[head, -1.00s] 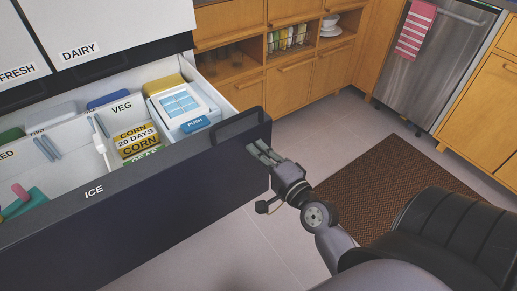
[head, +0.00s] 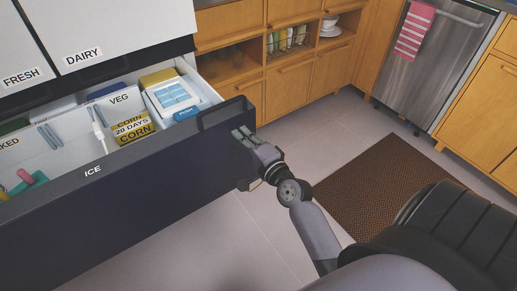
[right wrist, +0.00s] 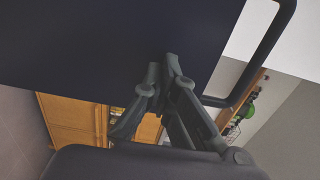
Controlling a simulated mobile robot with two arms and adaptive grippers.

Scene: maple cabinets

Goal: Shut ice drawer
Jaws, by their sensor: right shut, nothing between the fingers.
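The ice drawer (head: 120,195) is a dark-fronted freezer drawer labelled ICE, pulled part way out below the white doors. Its front panel also fills the upper left of the right wrist view (right wrist: 90,45). A dark handle (head: 222,112) stands at the right end of its top edge. My right gripper (head: 243,135) is shut and empty, its fingertips at the front panel just below the handle. In the right wrist view the fingertips (right wrist: 162,75) meet at the panel and appear to touch it. My left gripper is in neither view.
White doors labelled FRESH and DAIRY (head: 110,30) are above. Wooden cabinets (head: 300,85) stand behind. A brown mat (head: 380,185) lies on the open floor.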

